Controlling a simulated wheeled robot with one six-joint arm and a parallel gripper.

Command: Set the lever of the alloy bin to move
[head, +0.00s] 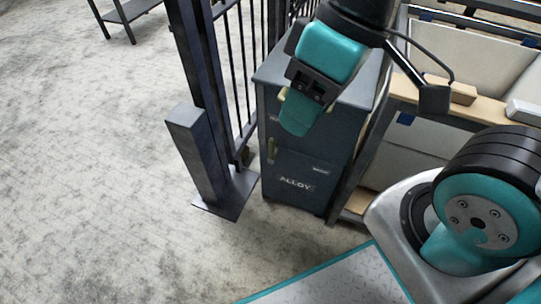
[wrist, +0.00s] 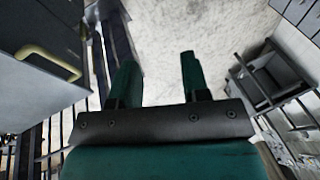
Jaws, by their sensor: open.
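The alloy bin (head: 297,186) is a dark grey cabinet with a white ALLOY label low on its front. A pale yellow upright handle (head: 271,150) sits at the left of its front. Another pale yellow piece (head: 283,94) shows higher up, partly behind my gripper. I cannot tell which is the lever, nor read its setting. My gripper (head: 298,128) hangs in front of the bin's upper part and hides some of it. In the wrist view my gripper (wrist: 158,72) is open with nothing between its fingers. A pale yellow handle (wrist: 50,62) on a dark surface lies left of the fingers, apart from them.
A dark metal post (head: 198,155) on a floor plate and a barred gate (head: 240,70) stand left of the bin. A frame with a wooden beam (head: 450,105) and pale bins is at right.

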